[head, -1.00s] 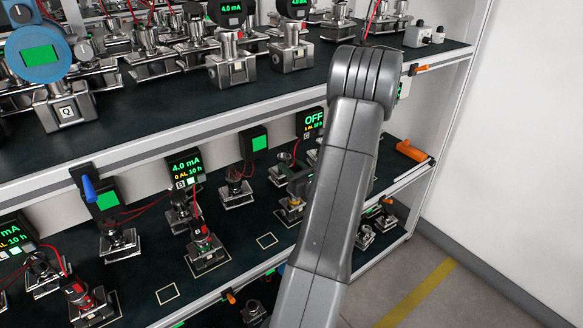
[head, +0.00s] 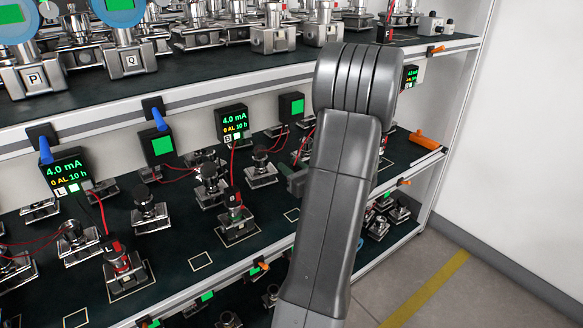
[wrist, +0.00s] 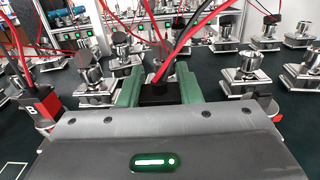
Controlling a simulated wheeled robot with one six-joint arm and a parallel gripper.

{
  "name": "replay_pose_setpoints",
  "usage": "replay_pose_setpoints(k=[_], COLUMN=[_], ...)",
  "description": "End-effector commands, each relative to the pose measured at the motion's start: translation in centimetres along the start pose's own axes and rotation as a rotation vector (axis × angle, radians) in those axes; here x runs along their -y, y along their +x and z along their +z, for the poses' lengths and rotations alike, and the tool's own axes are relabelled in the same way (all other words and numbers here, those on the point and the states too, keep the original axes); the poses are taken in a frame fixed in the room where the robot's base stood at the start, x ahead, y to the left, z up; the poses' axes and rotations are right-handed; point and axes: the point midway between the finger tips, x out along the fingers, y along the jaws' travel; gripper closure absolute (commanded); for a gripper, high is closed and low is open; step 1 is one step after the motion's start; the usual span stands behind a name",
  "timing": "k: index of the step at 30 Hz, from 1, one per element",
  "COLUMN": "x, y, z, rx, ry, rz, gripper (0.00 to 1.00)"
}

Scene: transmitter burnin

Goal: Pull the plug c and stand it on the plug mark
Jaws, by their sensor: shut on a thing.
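My gripper (wrist: 158,88) is shut on a black plug (wrist: 157,94) with red cables rising from its top, in the wrist view. Its green fingers stand on either side of it. No letter shows on the held plug, and its lower end is hidden by my gripper body, so I cannot tell if it is seated. In the head view a green finger (head: 295,180) shows left of my arm, which hides the rest. A small outlined square (head: 292,215) on the dark mat lies just below the finger; I cannot read whose mark it is.
Plug B (head: 234,200) stands left of my gripper on a metal transmitter; it also shows in the wrist view (wrist: 40,105). Several transmitters with red cables crowd the shelf behind. Another outlined square (head: 200,261) lies front left. The upper shelf edge (head: 215,85) runs above.

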Motion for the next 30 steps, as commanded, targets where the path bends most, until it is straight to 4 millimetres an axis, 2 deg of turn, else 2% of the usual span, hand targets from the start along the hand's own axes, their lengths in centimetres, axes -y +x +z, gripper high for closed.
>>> replay_pose_setpoints(k=[1, 30], x=[0.0, 0.0], y=[0.0, 0.0], z=[-0.8, -10.5], rx=[0.0, 0.0], ry=[0.001, 0.001], rz=[0.0, 0.0], gripper=[0.87, 0.87])
